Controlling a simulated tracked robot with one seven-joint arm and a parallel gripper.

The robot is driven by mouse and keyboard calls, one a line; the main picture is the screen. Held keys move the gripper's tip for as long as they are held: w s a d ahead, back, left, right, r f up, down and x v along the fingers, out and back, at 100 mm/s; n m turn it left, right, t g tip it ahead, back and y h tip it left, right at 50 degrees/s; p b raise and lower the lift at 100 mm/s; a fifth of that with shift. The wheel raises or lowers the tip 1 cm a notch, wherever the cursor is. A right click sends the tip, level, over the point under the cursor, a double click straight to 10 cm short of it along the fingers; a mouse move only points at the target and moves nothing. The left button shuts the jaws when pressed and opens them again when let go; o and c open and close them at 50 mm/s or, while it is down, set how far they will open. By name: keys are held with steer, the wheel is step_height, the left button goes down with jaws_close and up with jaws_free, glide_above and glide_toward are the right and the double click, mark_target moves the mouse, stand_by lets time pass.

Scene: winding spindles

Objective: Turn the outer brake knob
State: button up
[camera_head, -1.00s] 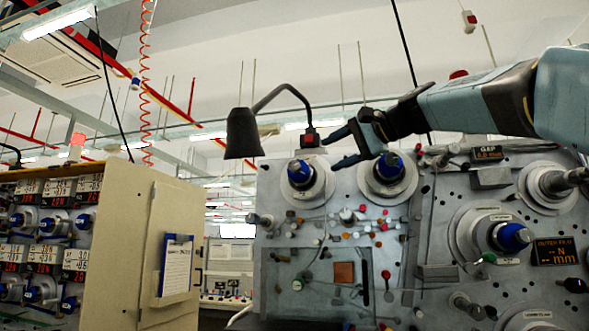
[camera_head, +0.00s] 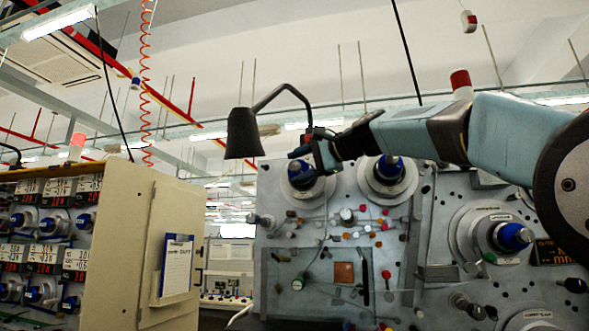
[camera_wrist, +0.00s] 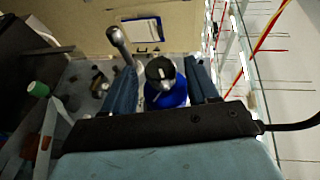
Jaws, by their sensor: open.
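A blue knob (camera_head: 300,172) with a silver round base sits at the upper left of the grey machine panel (camera_head: 265,290). My gripper (camera_head: 304,164) is at this knob in the head view and partly covers it. In the wrist view, the blue knob with its dark cap (camera_wrist: 166,90) lies between the two open fingers of my gripper (camera_wrist: 160,72), nearer the right finger. Contact cannot be told. A second blue knob (camera_head: 389,168) is just to the right, and a third blue knob (camera_head: 513,236) is lower right. No readable label shows which is the outer brake knob.
A black lamp (camera_head: 243,132) on a bent arm hangs close to the left of my gripper. A cream cabinet (camera_head: 150,240) with a clipboard (camera_head: 177,265) stands to the left. Smaller knobs and pegs cover the panel below. A metal lever (camera_wrist: 119,42) shows near my left finger.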

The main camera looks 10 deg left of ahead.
steer(key=shift+x, duration=0.95)
steer(key=shift+c, duration=0.4)
steer(key=c, duration=0.9)
steer(key=shift+o, duration=0.2)
steer(key=shift+f, duration=0.1)
steer(key=shift+m+t+y, duration=0.6)
steer(key=shift+t+y, duration=0.1)
steer(key=shift+y, duration=0.7)
steer(key=shift+f+t+y, duration=0.1)
steer(key=shift+t+y, duration=0.2)
steer(key=shift+t, duration=0.1)
steer(key=o, duration=0.9)
steer(key=shift+o, duration=0.2)
steer(key=shift+r, duration=0.2)
